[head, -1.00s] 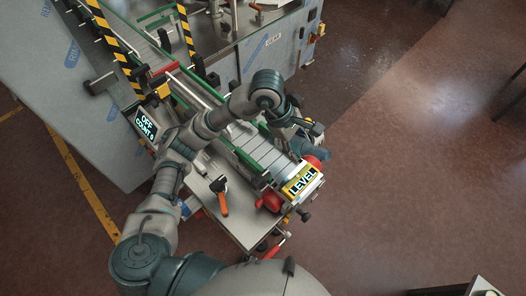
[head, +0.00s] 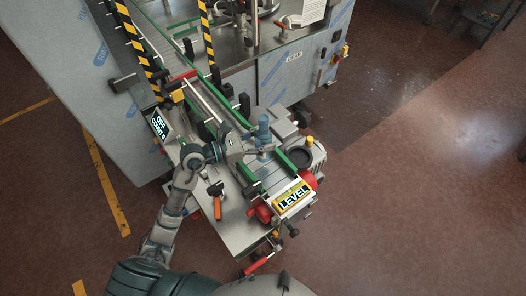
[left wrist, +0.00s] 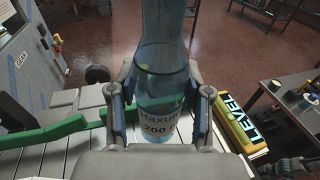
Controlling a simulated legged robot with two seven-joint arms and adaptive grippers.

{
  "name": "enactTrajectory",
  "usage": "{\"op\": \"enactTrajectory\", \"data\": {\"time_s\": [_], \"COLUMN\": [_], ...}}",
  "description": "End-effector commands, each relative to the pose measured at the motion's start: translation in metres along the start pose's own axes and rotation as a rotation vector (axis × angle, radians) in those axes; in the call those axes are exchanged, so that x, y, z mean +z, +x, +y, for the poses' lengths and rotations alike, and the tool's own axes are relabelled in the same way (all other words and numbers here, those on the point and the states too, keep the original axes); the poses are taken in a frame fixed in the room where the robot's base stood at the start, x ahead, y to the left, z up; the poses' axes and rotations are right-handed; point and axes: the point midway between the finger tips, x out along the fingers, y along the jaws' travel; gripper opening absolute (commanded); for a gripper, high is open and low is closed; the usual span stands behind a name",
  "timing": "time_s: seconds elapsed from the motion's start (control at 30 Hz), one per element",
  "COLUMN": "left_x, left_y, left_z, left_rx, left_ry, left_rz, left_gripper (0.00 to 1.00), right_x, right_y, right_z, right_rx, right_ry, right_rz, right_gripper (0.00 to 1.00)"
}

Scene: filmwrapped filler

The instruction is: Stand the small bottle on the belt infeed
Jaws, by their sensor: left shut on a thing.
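The small bottle (head: 263,128) is clear blue and upright above the near part of the belt (head: 268,178), between the green guide rails. In the left wrist view the bottle (left wrist: 163,85) fills the middle, with a label reading "200". My left gripper (head: 258,146) is shut on it; in the left wrist view the fingers (left wrist: 162,108) press on both sides of its body. I cannot tell whether the base touches the belt. My right gripper is not in view.
A yellow "LEVEL" sign (head: 293,198) and red knobs stand at the belt's near end. A side plate left of the belt holds an orange-handled tool (head: 217,205). Striped posts (head: 207,35) stand farther up.

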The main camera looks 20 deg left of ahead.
Motion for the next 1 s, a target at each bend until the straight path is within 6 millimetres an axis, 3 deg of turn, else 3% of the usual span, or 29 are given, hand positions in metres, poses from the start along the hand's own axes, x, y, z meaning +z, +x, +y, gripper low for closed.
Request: {"op": "enactTrajectory", "data": {"time_s": [0.33, 0.7, 0.73, 0.8, 1.0], "left_x": [-0.043, -0.049, -0.048, -0.047, -0.047], "left_y": [0.003, 0.004, 0.004, 0.004, 0.004], "left_z": [0.001, 0.0, 0.0, 0.0, 0.0], "left_rx": [0.0, -0.001, -0.001, -0.001, -0.002], "left_ry": [-0.003, 0.001, 0.001, 0.001, 0.001], "left_rz": [-0.001, 0.0, 0.0, 0.0, 0.0], "left_gripper": [0.12, 0.12, 0.56, 0.74, 0.74], "right_x": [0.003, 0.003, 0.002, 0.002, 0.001], "right_y": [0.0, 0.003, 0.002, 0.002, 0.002], "right_z": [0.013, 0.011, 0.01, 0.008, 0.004], "right_rx": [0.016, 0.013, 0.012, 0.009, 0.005], "right_ry": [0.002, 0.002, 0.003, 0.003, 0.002], "right_rz": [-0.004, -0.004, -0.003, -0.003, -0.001], "right_gripper": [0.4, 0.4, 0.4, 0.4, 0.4]}}
